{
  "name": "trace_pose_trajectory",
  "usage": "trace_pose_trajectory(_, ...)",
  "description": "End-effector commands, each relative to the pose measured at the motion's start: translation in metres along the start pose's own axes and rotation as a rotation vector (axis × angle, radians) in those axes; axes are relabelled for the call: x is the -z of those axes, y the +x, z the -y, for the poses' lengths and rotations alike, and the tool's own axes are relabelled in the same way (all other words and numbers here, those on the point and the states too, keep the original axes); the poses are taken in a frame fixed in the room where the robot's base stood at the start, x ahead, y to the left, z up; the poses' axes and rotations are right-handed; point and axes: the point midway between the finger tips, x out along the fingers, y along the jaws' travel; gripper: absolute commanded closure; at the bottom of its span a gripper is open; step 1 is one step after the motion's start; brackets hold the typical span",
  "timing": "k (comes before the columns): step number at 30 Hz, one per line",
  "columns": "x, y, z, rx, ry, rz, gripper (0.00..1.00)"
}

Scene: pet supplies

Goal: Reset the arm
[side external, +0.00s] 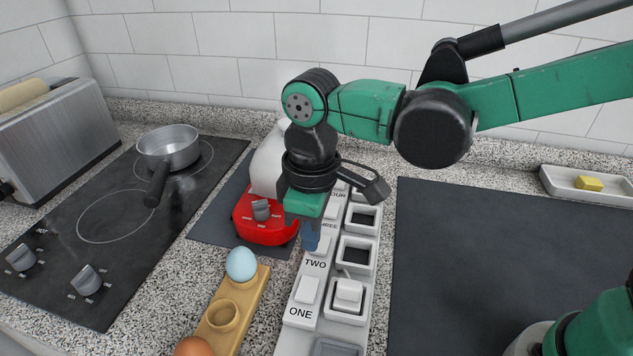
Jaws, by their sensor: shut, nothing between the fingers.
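My gripper (311,238) points down at the middle of the counter, its fingers together and empty. It is over the white panel (290,335) with labelled switches, near the TWO switch (318,247) and the THREE label. I cannot tell whether the fingertips touch the panel. The green arm reaches in from the right, bent at the elbow, and the wrist hides part of the panel and of the red and white appliance (262,222) behind it.
A stovetop (110,228) with a metal pot (169,147) and a toaster (55,138) are at left. A wooden holder (245,300) bears a blue egg (241,264) and a brown egg (193,347). A dark mat (480,240) at right is largely clear. A white tray (560,188) holds a yellow block (589,183).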

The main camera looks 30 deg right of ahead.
Motion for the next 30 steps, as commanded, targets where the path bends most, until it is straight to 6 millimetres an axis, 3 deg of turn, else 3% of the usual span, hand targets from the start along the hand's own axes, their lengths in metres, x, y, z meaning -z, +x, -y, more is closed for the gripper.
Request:
trace_pose_trajectory(5,-0.028,-0.018,-0.034,-0.032,0.164,-0.119,1.0)
trace_pose_trajectory(12,-0.09,-0.035,-0.084,-0.13,0.491,-0.369,1.0)
trace_pose_trajectory(18,-0.127,-0.034,-0.104,-0.209,0.677,-0.518,1.0)
trace_pose_trajectory(23,-0.138,-0.033,-0.11,-0.238,0.735,-0.569,1.0)
trace_pose_trajectory(30,-0.139,-0.033,-0.11,-0.241,0.74,-0.575,1.0)
